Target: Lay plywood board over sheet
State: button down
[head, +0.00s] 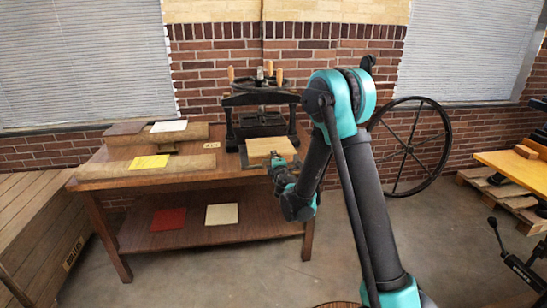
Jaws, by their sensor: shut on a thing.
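The plywood board (265,147) is a pale tan square at the front of the black hand press (261,115). My gripper (277,163) is at the board's front right edge and is shut on it. The board looks level, over the press's dark bed plate (246,162). I cannot tell whether it rests on what is below or hangs slightly above. No sheet shows under the board; anything there is hidden by it.
The wooden table (185,178) holds boards at left with a white sheet (169,126) and a yellow sheet (149,162). A red sheet (168,219) and a cream sheet (221,214) lie on its lower shelf. A large spoked wheel (410,147) stands behind my arm.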

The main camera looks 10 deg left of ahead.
jog(key=c, duration=1.6)
grip_release()
jog(key=shift+o, duration=0.3)
jog(key=shift+o, duration=0.9)
jog(key=shift+s, duration=0.15)
jog(key=v, duration=0.6)
jog(key=shift+s+d, duration=0.1)
